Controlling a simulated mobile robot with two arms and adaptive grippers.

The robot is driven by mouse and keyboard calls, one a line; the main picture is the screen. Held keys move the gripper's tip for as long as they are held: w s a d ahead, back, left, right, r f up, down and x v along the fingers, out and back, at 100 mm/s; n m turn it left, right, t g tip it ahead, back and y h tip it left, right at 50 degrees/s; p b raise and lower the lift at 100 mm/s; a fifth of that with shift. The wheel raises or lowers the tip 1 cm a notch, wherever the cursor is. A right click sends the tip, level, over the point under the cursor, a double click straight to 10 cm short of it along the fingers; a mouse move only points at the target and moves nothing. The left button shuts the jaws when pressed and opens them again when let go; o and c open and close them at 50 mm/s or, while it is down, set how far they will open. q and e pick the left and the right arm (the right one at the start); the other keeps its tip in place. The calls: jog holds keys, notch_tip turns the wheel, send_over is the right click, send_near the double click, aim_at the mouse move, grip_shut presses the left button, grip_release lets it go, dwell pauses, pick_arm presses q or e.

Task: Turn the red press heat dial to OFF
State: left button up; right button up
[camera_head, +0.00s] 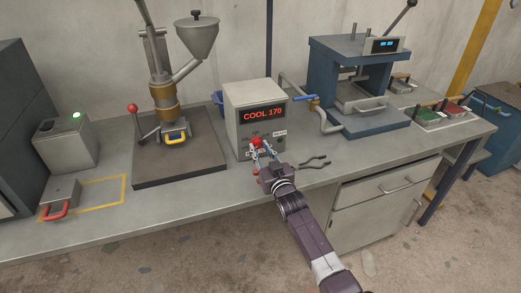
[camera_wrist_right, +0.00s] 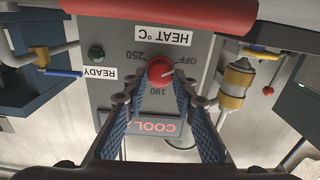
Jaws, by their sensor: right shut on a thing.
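The red heat dial (camera_head: 256,142) is on the front of the grey control box (camera_head: 238,108), whose display reads COOL 170. In the right wrist view, turned upside down, the dial (camera_wrist_right: 160,70) shows a white pointer mark pointing roughly right, near the OFF marking; I cannot tell if it lines up exactly. The 190 and 250 markings and the HEAT °C label (camera_wrist_right: 163,35) also show. My right gripper (camera_head: 262,152) is at the box front, its blue-padded fingers (camera_wrist_right: 160,90) on either side of the dial, shut on it. My left gripper is not in view.
Pliers (camera_head: 314,162) lie on the bench right of my right gripper. The blue press (camera_head: 352,85) stands to the right, a hopper machine (camera_head: 162,85) to the left. A blue-handled valve pipe (camera_head: 305,99) sits beside the box.

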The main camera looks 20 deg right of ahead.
jog(key=shift+f, duration=0.15)
dwell(0.4)
jog(key=o, duration=1.2)
jog(key=shift+c, duration=0.2)
jog(key=s, duration=1.2)
jog(key=shift+d, duration=0.25)
